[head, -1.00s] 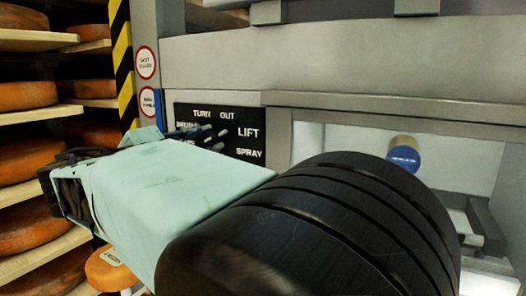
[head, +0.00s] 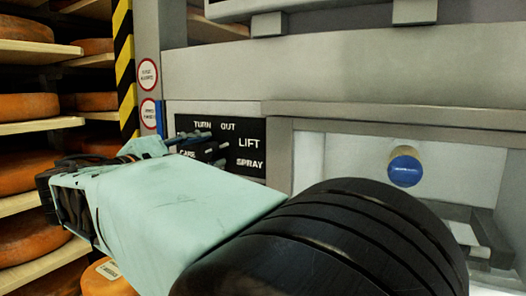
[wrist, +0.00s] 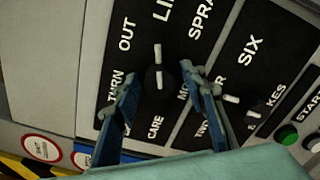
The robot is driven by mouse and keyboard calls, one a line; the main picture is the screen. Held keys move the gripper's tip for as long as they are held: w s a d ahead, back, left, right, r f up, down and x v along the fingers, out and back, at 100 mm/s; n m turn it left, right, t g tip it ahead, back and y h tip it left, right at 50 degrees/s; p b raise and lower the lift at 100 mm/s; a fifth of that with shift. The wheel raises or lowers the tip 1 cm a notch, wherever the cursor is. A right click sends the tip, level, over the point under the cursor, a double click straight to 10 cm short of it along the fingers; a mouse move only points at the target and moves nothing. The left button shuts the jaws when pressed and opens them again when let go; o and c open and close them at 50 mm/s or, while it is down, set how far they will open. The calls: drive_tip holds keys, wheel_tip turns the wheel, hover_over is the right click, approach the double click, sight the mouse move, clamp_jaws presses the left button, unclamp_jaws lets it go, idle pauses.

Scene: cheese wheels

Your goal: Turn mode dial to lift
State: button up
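The mode dial (wrist: 158,78) is a round black knob with white marks in line on it, on a black panel. In the wrist view the marks run nearly up and down, the upper one toward the LIFT label (wrist: 163,10), which is cut by the top edge. I cannot tell which end is the pointer. My gripper (wrist: 160,74) is open, its blue fingertips on either side of the dial; contact cannot be told. In the head view my gripper (head: 210,142) reaches the panel (head: 226,125) and hides the dial; LIFT shows at right.
A second black panel (wrist: 257,75) with smaller white-marked knobs and a green button (wrist: 287,135) lie to the right in the wrist view. Cheese shelves (head: 35,126) stand at left. A blue-faced knob (head: 404,170) sits in a recess at right.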

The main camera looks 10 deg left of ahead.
drive_tip(key=v, duration=1.2)
